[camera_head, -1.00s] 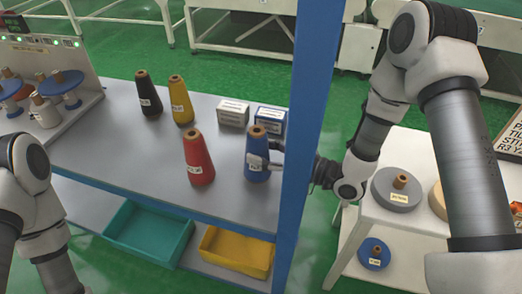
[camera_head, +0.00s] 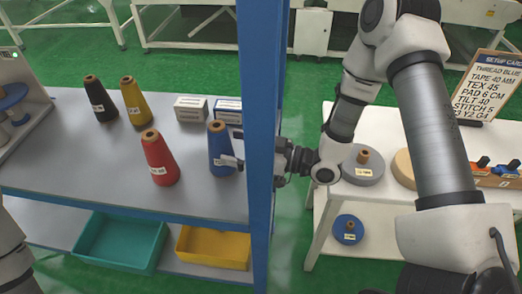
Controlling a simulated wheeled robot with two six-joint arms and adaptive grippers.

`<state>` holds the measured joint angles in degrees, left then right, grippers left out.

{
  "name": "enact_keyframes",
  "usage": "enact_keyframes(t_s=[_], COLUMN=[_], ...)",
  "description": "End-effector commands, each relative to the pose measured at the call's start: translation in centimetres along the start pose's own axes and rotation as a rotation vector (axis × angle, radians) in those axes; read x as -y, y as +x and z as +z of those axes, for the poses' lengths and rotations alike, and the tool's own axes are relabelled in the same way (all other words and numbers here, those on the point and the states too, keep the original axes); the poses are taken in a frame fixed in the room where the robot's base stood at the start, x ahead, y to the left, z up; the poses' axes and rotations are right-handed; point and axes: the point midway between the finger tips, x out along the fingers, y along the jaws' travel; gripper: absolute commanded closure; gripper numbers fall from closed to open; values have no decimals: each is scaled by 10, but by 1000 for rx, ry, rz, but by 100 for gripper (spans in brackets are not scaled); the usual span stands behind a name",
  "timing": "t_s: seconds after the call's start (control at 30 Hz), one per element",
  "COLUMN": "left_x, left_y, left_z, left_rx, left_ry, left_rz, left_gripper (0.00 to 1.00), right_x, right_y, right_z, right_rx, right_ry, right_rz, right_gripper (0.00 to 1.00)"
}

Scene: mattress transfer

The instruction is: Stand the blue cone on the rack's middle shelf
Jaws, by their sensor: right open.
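The blue cone (camera_head: 220,148) stands upright on the rack's grey shelf (camera_head: 105,165), the level above the bins, close to the blue post (camera_head: 260,110). My right gripper (camera_head: 237,160) reaches in from the right, partly hidden by the post. Its pale fingertips show at the cone's lower right side. The jaws are open; I cannot tell whether a finger touches the cone. My left arm shows only at the left edge, with its gripper out of view.
A red cone (camera_head: 160,160), a yellow cone (camera_head: 135,103), a black cone (camera_head: 100,100) and small boxes (camera_head: 191,108) share the shelf. Teal (camera_head: 118,245) and yellow bins (camera_head: 213,248) sit below. The white table (camera_head: 400,133) on the right holds spools and a setup card (camera_head: 488,85).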

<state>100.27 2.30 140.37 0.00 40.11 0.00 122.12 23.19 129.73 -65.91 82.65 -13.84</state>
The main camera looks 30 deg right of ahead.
Motion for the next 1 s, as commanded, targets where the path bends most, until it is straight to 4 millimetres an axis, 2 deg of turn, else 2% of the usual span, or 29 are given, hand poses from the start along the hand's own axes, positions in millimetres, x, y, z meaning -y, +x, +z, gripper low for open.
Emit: enact_keyframes(t_s=[0.1, 0.3, 0.5, 0.67, 1.0], left_x=[0, 0, 0, 0, 0], left_y=[1, -3, -10, -11, -11], left_z=[0, 0, 0, 0, 0], left_rx=[0, 0, 0, 0, 0], left_ry=[0, 0, 0, 0, 0], left_rz=[0, 0, 0, 0, 0], left_gripper=[28, 28, 28, 28, 28], right_x=[-2, -2, -1, 0, 0], right_y=[-24, -60, -85, -93, -93], right_z=[-1, -2, -3, -1, 0], right_rx=[-4, -6, -4, -1, -1], right_ry=[6, 4, 2, 0, 0], right_rz=[9, 8, 4, 1, 0], right_gripper=[25, 25, 25, 25, 25])
